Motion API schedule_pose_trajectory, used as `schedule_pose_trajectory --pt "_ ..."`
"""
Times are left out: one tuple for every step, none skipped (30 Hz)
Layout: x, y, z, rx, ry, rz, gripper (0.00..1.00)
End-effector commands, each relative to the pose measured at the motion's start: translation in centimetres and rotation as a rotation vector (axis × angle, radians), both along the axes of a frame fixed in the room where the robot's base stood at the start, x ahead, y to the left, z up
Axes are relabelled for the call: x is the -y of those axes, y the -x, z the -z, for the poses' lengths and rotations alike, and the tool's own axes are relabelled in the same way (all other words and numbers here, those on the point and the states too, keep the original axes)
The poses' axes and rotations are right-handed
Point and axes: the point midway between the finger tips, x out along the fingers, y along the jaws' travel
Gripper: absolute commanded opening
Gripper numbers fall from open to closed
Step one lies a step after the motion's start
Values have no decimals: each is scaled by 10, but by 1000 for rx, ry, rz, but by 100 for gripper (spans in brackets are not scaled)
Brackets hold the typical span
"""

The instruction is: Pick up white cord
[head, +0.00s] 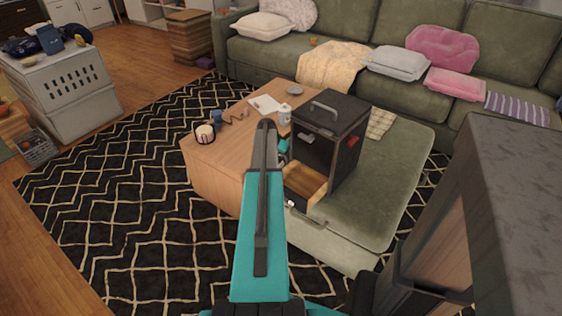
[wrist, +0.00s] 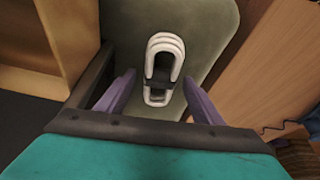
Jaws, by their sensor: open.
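The white cord (wrist: 166,42) is a bundled loop with a dark band around its middle. In the wrist view it lies on the green upholstery (wrist: 212,25), upper centre. My gripper (wrist: 157,88) is open, with one purple-grey finger on each side of the cord's lower part. The fingers look apart from the cord; how far above it they are I cannot tell. In the head view my teal arm reaches toward the black cabinet, and I cannot make out the cord or the fingertips there.
A black cabinet (head: 343,110) with a pulled-out wooden drawer (head: 303,180) stands on the green sectional. The wooden table (head: 212,167) is close by, holding a white mug (head: 285,113), a candle jar (head: 205,132) and a dark coiled cord. A light wooden surface is at left in the wrist view.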

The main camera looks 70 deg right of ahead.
Motion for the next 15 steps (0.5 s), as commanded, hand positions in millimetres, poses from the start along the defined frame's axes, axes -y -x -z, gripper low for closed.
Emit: schedule_pose_trajectory --pt "0 0 0 0 0 0 61" --pt "0 0 0 0 0 0 61" --pt "0 0 0 0 0 0 61" --pt "0 0 0 0 0 0 61" --pt "0 0 0 0 0 0 61" --pt "0 0 0 0 0 0 61" --pt "0 0 0 0 0 0 61" --pt "0 0 0 0 0 0 61" --pt "0 0 0 0 0 0 61" --pt "0 0 0 0 0 0 58" --pt "0 0 0 0 0 0 52" --pt "0 0 0 0 0 0 46" --pt "0 0 0 0 0 0 41" --pt "0 0 0 0 0 0 36" --pt "0 0 0 0 0 0 29"
